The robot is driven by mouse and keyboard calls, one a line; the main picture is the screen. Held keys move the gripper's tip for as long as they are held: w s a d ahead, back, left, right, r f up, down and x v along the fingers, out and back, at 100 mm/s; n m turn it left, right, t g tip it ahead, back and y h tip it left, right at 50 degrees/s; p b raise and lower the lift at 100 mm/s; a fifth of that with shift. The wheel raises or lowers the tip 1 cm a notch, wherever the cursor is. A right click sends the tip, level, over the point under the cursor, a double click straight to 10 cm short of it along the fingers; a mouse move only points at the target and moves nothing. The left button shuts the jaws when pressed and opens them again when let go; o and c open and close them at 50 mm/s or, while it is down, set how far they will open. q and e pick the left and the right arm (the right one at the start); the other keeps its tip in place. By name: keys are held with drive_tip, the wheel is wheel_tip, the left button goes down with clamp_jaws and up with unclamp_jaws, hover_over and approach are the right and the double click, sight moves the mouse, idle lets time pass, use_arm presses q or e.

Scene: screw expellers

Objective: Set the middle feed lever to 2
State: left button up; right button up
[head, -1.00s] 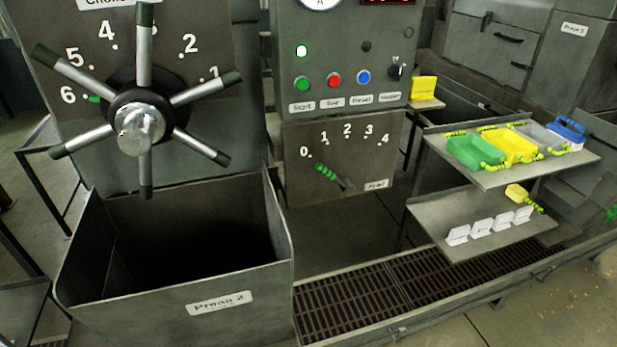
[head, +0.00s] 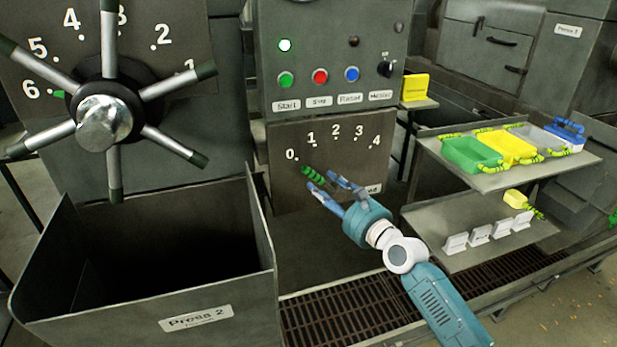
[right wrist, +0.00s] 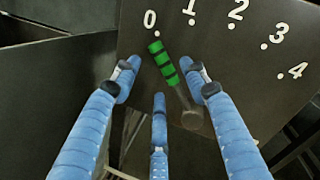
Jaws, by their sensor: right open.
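The feed lever (head: 314,174) has a green grip with dark bands and points up and left toward the 0 mark on the feed panel (head: 283,140). The panel carries the numbers 0 to 4 in an arc, with the 2 at the top. My right gripper (head: 328,183) is open close in front of the lever. In the right wrist view the green lever grip (right wrist: 161,60) shows between and beyond the spread blue fingers of the right gripper (right wrist: 160,88); I cannot tell whether they touch it. My left gripper is not in view.
A large spoked wheel (head: 105,122) with its own number dial stands at the left, above an open bin (head: 150,300) labelled Press 2. Buttons (head: 320,77) sit above the feed panel. At the right, a shelf (head: 500,180) holds coloured trays; a floor grate (head: 340,315) lies below.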

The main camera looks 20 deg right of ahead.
sight(312, 178)
drive_tip(key=x, duration=0.7)
drive_tip(key=shift+w+f+b, duration=0.1)
drive_tip(key=shift+w+b, duration=0.05)
drive_tip(key=shift+b, duration=0.25)
clamp_jaws()
